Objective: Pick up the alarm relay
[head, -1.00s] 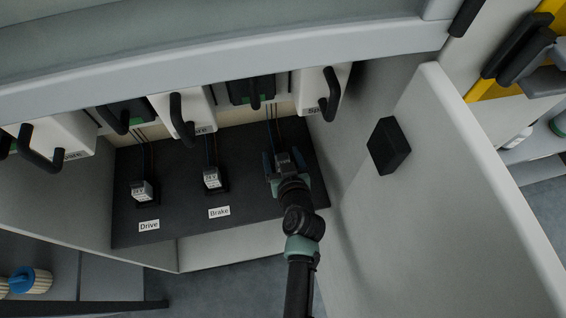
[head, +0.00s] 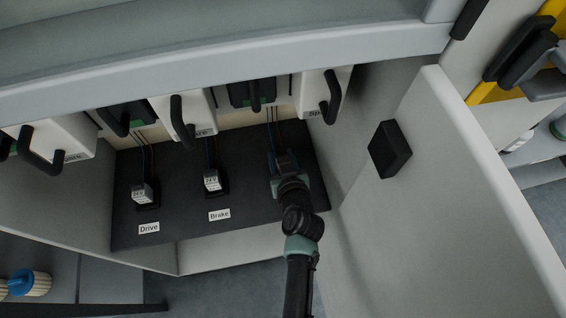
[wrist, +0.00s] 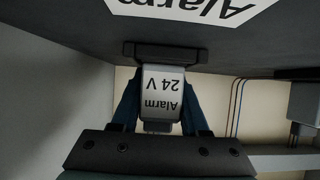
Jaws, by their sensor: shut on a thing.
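The alarm relay (wrist: 162,92) is a small light-grey block marked "Alarm 24 V", upside down in the wrist view. It sits against a dark socket (wrist: 165,53) on the dark panel, below a white "Alarm" label (wrist: 190,8). My gripper (wrist: 160,115) has its blue fingers on both sides of the relay and is shut on it. In the head view my gripper (head: 285,163) is at the right of the dark panel (head: 180,220) and hides the relay and its label.
Two similar relays, at Drive (head: 141,192) and Brake (head: 211,180), stand to the left on the panel. Handled units (head: 183,112) hang above. An open door (head: 450,180) with a black block (head: 389,148) is close on the right. Thin wires rise behind the relays.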

